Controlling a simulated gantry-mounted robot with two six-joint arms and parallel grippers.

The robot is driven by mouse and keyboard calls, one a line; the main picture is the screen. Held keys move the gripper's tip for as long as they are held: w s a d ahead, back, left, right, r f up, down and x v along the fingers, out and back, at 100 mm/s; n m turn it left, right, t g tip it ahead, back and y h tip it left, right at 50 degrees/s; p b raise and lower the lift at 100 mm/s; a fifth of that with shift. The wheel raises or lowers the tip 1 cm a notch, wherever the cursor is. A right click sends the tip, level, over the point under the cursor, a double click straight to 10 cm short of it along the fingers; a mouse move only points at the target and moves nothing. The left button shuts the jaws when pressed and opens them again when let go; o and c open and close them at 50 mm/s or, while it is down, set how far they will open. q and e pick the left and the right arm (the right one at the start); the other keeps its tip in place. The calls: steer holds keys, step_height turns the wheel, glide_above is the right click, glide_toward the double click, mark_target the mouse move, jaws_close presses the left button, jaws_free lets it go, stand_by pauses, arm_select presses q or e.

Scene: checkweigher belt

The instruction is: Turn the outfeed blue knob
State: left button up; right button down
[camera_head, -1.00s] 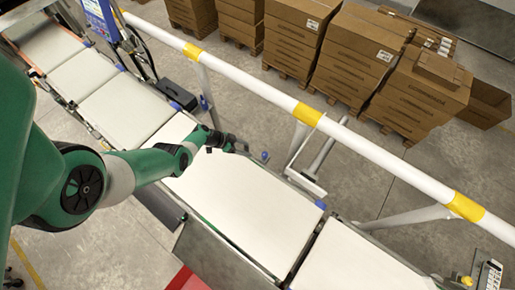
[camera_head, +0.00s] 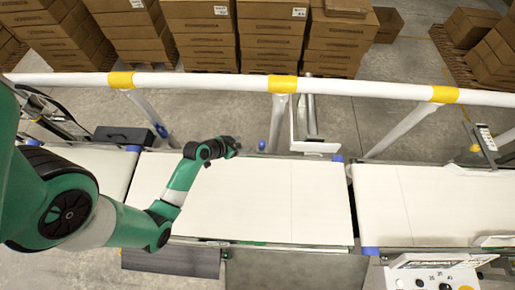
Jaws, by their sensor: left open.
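Several small blue parts sit along the belt line, and I cannot tell which is the outfeed knob. A small upright blue knob (camera_head: 262,145) stands at the belt's far edge, just right of my left gripper (camera_head: 234,147). Other blue pieces are at the belt joints: one on the far right corner (camera_head: 338,158), one on the near right (camera_head: 370,251) and one on the far left (camera_head: 133,148). My left gripper is open over the far side of the middle white belt (camera_head: 245,205), apart from the blue knob. My right gripper is out of view.
A white rail with yellow bands (camera_head: 200,82) runs along the far side, on slanted posts. Stacked cartons (camera_head: 270,35) stand beyond it. A white bracket (camera_head: 315,146) is right of the knob. A control panel (camera_head: 430,275) is at the near right.

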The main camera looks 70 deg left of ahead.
mark_target(262, 143)
arm_select(q)
steer(key=b+x, duration=0.1)
steer(key=x, duration=0.3)
steer(key=b+x, duration=0.1)
steer(key=x, duration=0.3)
steer(key=d+b+x, duration=0.1)
steer(key=b+x, duration=0.1)
steer(key=x, duration=0.2)
steer(key=shift+w+f, duration=0.2)
steer(key=shift+w, duration=0.2)
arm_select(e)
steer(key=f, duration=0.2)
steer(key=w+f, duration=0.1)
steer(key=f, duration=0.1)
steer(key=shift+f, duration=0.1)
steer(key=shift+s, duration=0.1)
arm_select(q)
jaws_close()
